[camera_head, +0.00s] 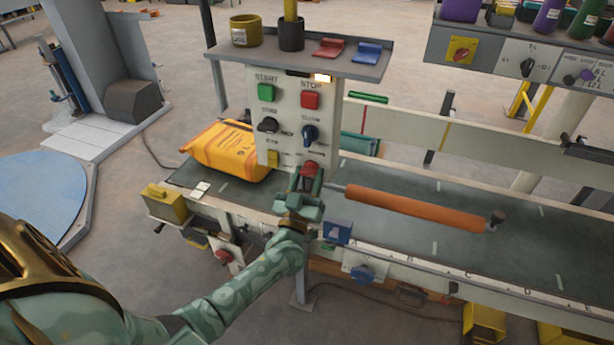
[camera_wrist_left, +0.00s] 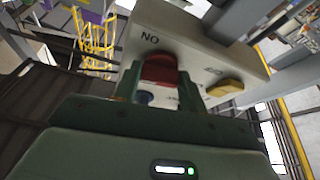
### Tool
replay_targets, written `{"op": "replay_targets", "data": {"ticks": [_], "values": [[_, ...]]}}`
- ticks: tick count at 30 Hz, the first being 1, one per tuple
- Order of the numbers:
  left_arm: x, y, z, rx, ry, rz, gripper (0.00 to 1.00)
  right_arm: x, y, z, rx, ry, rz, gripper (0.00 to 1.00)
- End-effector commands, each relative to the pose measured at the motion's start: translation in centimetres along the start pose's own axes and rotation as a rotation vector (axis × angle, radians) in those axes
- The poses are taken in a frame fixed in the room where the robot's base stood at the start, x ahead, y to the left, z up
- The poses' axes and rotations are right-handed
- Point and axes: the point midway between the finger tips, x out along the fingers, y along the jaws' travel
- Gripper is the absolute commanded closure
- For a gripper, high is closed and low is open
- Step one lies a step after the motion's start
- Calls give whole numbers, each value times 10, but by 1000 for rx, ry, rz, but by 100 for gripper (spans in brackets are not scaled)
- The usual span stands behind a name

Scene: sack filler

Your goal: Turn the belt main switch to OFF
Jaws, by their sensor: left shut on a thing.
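The switch panel (camera_head: 286,105) stands upright beside the belt. It carries a green START button (camera_head: 267,91), a red STOP button (camera_head: 310,99) and two dark knobs below them. At its lower right is a red switch knob (camera_head: 310,167). My left gripper (camera_head: 306,184) is at this red knob, shut on it. In the left wrist view the red knob (camera_wrist_left: 160,70) sits between the two fingers, and letters like an upside-down ON show by it. The knob's exact angle is partly hidden by the fingers. My right gripper is not in view.
An orange sack (camera_head: 228,150) lies on the belt (camera_head: 385,222) left of the panel. An orange roller (camera_head: 415,208) crosses the belt to the right of my gripper. A shelf (camera_head: 300,60) with cups and clips tops the panel. A blue box (camera_head: 337,232) is near my wrist.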

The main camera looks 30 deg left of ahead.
Motion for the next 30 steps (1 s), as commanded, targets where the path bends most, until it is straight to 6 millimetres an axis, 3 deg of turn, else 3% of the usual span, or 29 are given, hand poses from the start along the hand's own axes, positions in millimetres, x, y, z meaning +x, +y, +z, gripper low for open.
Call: {"op": "replay_targets", "data": {"ticks": [30], "values": [[1, 6, -5, -882, -2, -367, 81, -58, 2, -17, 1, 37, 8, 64]]}}
